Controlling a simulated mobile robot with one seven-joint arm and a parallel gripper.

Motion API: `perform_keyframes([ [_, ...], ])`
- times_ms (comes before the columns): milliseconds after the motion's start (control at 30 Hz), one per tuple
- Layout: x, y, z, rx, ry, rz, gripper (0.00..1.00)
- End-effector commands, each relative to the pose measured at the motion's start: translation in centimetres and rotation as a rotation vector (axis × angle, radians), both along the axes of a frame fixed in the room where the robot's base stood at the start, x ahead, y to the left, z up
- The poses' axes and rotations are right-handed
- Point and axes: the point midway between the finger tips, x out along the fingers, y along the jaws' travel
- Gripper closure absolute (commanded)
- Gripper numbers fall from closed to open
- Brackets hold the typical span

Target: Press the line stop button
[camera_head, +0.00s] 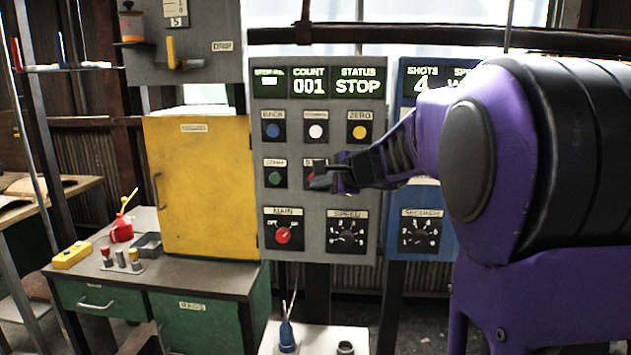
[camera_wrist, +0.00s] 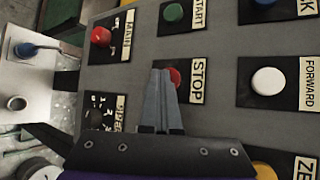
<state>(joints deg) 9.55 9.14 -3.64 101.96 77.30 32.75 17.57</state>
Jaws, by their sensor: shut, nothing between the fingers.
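The grey control panel (camera_head: 322,107) stands upright in the middle of the head view. Its red stop button, under a STOP label, shows partly behind my fingers in the wrist view (camera_wrist: 176,77); only a sliver of it (camera_head: 309,177) shows in the head view. My gripper (camera_head: 322,182) is shut and empty, its fingertips at the stop button. In the wrist view my gripper (camera_wrist: 161,75) overlaps the button's edge; I cannot tell whether it touches.
The green start button (camera_head: 275,174) is left of stop, with the white forward button (camera_head: 315,131) above. A red main knob (camera_head: 283,235) and a speed dial (camera_head: 347,236) sit below. A blue panel (camera_head: 421,235) stands at right, partly behind my arm. A yellow cabinet (camera_head: 198,190) stands left.

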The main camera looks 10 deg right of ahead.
Motion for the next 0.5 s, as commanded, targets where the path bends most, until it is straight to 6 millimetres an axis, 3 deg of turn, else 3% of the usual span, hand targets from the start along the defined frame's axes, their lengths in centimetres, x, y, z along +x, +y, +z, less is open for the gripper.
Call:
perform_keyframes([
  [500,-1.7,0.5,0.0,0.0,-0.002,-0.001,1.0],
])
